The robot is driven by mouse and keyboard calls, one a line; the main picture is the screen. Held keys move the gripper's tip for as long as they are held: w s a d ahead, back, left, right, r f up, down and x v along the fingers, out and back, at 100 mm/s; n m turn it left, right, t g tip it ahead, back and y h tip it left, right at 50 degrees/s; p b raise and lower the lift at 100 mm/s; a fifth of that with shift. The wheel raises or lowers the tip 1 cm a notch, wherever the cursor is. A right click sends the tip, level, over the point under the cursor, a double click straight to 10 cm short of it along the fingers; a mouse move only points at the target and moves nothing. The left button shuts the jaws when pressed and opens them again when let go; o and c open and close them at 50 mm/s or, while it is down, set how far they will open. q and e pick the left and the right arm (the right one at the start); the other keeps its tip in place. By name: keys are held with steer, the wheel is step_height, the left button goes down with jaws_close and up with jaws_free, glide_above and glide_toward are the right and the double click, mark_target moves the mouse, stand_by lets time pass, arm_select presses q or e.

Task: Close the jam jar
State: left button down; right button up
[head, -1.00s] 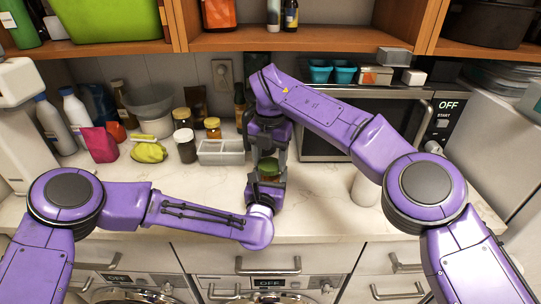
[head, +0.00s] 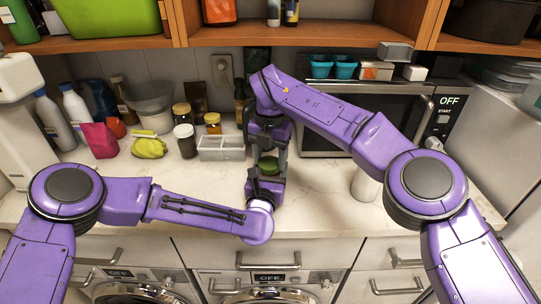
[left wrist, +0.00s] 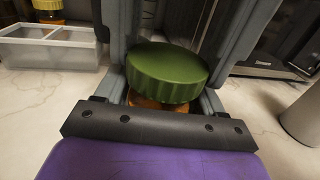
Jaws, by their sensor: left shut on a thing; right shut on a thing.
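A green ridged lid (left wrist: 167,72) is in the middle of the left wrist view. An amber part of the jam jar (left wrist: 150,102) shows just under it; whether the lid is seated cannot be told. The lid also shows in the head view (head: 268,167), between the facing grippers. My left gripper (head: 267,180) comes from below and is shut on the jar. My right gripper (head: 267,149) points down from above and is shut on the lid. The fingers hide most of the jar.
A grey divided tray (head: 221,148) and several jars stand left of the grippers. A microwave (head: 365,120) is behind on the right, and a white cylinder (head: 366,185) stands in front of it. Open marble counter (head: 170,185) lies to the left. A wooden shelf (head: 290,41) hangs above.

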steer(key=m, duration=0.6)
steer(key=shift+m, duration=0.3)
steer(key=o, duration=1)
steer(key=shift+d+r, duration=0.1)
steer(key=shift+r, duration=2.15)
